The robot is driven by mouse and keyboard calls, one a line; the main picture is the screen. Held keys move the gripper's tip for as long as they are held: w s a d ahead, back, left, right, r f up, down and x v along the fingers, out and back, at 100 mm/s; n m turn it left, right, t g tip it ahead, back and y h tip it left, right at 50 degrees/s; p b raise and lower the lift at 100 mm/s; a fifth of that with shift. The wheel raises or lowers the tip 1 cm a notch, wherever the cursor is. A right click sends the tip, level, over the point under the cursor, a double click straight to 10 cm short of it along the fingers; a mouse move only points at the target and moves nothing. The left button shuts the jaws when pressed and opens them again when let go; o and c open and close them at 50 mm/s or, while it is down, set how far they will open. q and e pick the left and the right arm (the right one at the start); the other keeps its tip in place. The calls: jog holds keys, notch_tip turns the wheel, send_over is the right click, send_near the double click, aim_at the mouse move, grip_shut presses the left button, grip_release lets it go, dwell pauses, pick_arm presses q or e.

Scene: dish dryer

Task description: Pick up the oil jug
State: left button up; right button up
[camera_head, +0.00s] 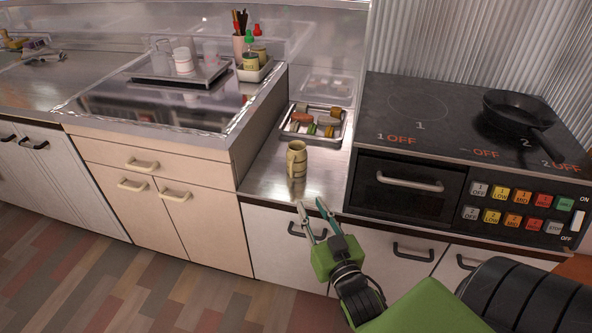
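The oil jug (297,160) appears to be the tan-olive, handled vessel standing upright on the steel counter between the raised griddle unit and the stove. My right gripper (311,205) reaches in from the lower right, below the jug in the picture. Its two teal fingers are spread apart with nothing between them. The fingertips are apart from the jug, near the counter's front edge. My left gripper is out of view.
A metal tray (285,136) with several small food pieces lies behind the jug. The stove (372,140) with a black frying pan (518,110) stands to the right. The raised griddle unit (238,150) borders the left. The counter (272,182) around the jug is clear.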

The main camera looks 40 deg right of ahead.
send_near(291, 172)
jog(key=x, duration=0.3)
jog(key=shift+w+d+b, duration=0.1)
jog(key=shift+d+b, duration=0.25)
jog(key=shift+d, duration=0.15)
jog(key=shift+a+b+x, duration=0.15)
jog(key=shift+b+x, duration=0.15)
jog(key=shift+x, duration=1.1)
jog(key=shift+a+b+x, duration=0.2)
jog(key=shift+b+x, duration=0.05)
jog(key=shift+x, duration=1.1)
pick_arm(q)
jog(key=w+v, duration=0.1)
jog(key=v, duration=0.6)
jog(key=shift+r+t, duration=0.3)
pick_arm(e)
jog(key=shift+w, duration=0.1)
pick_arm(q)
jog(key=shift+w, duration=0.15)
pick_arm(e)
grip_shut()
jog(key=shift+r, duration=0.15)
